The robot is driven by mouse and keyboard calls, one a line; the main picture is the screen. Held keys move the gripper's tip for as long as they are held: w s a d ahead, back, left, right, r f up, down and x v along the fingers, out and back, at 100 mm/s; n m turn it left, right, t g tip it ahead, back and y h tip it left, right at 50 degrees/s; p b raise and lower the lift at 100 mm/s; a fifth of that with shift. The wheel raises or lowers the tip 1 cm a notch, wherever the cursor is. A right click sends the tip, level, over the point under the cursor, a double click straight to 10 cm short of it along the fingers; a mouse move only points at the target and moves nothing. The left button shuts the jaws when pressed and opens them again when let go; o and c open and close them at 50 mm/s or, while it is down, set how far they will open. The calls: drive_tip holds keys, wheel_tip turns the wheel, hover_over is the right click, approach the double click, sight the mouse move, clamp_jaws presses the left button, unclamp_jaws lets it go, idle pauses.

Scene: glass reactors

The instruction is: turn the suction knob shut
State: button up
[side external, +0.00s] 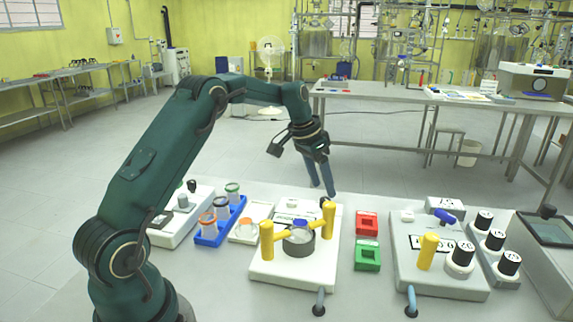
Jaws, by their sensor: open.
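My gripper (323,191) points down with its two blue fingers apart and nothing visible between them. A blue knob (445,216) sits at the back of the right unit (440,286). No readable label shows which knob is the suction knob.
A blue rack (222,225) with several glass jars stands left of the middle unit. Red (367,223) and green (367,256) blocks lie between the units. Several black-topped white bottles (484,221) stand at the right. Bare table shows in front of the blocks.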

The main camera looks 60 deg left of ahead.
sight(325, 199)
drive_tip(key=shift+s+a+r+m, duration=0.15)
drive_tip(key=shift+a+m, duration=0.1)
drive_tip(key=shift+m, duration=0.3)
drive_tip(key=shift+s+a+f+m, duration=0.1)
drive_tip(key=shift+s+a+m, duration=0.1)
drive_tip(key=shift+m, duration=0.35)
drive_tip(key=shift+t, duration=0.3)
drive_tip(key=shift+x, duration=2.5)
